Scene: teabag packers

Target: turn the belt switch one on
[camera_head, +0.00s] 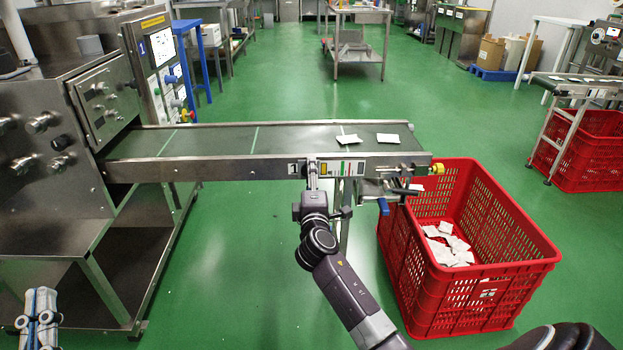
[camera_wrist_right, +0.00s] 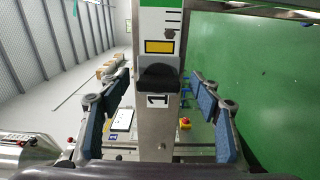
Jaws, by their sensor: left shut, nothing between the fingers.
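Belt switch one shows in the right wrist view as a black knob (camera_wrist_right: 160,74) between a white label marked 1 (camera_wrist_right: 157,100) and a panel with a yellow patch (camera_wrist_right: 159,47). In the head view the label 1 (camera_head: 293,168) and panel (camera_head: 342,168) sit on the conveyor's front rail, and my right gripper (camera_head: 312,172) covers the knob. In the wrist view the right gripper (camera_wrist_right: 159,80) is open, one finger on each side of the knob, with gaps visible. My left gripper (camera_head: 40,301) is shut and empty at the lower left, far from the switch.
The conveyor belt (camera_head: 220,140) carries white teabag packets (camera_head: 389,139). A red crate (camera_head: 500,270) with several packets stands below its right end. A steel machine (camera_head: 50,190) stands left. Green floor (camera_head: 250,265) is open in front of the belt.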

